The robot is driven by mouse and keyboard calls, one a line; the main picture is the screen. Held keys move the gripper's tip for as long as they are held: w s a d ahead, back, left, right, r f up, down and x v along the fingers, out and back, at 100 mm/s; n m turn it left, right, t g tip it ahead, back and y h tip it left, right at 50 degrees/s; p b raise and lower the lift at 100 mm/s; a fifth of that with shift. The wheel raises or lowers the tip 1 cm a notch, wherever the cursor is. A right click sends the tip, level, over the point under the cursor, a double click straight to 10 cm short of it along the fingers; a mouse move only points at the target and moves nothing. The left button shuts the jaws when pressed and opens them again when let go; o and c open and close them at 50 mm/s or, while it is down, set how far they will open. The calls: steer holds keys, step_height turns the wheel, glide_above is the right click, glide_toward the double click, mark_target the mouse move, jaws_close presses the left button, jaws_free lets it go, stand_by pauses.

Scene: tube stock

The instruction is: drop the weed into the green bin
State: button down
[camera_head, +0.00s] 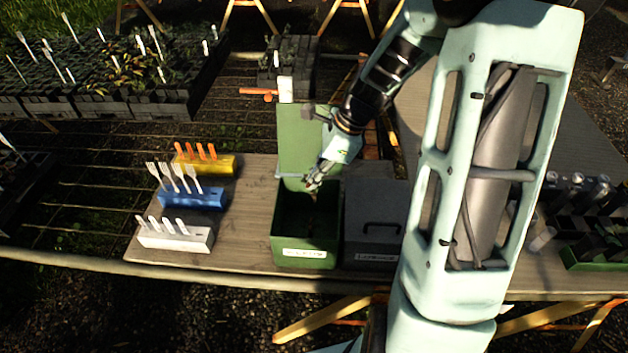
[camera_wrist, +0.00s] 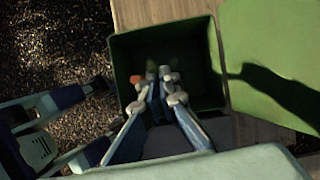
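The green bin (camera_head: 290,246) stands on the wooden bench, its lid (camera_head: 298,138) raised behind it. A white label is on its front. In the wrist view the open bin (camera_wrist: 216,70) shows a dark inside. My gripper (camera_head: 311,187) points down over the bin's mouth. In the wrist view my gripper (camera_wrist: 158,78) has its fingertips close together, over the dark inside. I cannot make out the weed for sure. A small dim greenish patch shows by the fingertips, too dark to tell what it is or whether it is held.
A dark lidded bin (camera_head: 374,222) stands right beside the green bin. White (camera_head: 177,238), blue (camera_head: 194,199) and yellow (camera_head: 205,163) label holders stand to the left on the bench. Dark plant trays (camera_head: 115,103) lie at the back left. Bare bench (camera_head: 248,225) lies between.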

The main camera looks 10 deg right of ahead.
steer(key=shift+m, duration=0.4)
steer(key=f+b, duration=0.2)
steer(key=f, duration=0.1)
steer(key=f+b, duration=0.2)
steer(key=b, duration=0.1)
steer(key=shift+w+d+f, duration=0.1)
steer(key=shift+w+f, duration=0.1)
steer(key=shift+f, duration=0.2)
steer(key=c, duration=2.1)
jaws_free()
steer(key=shift+r, duration=0.1)
steer(key=v, duration=1.2)
steer(key=shift+s, duration=0.15)
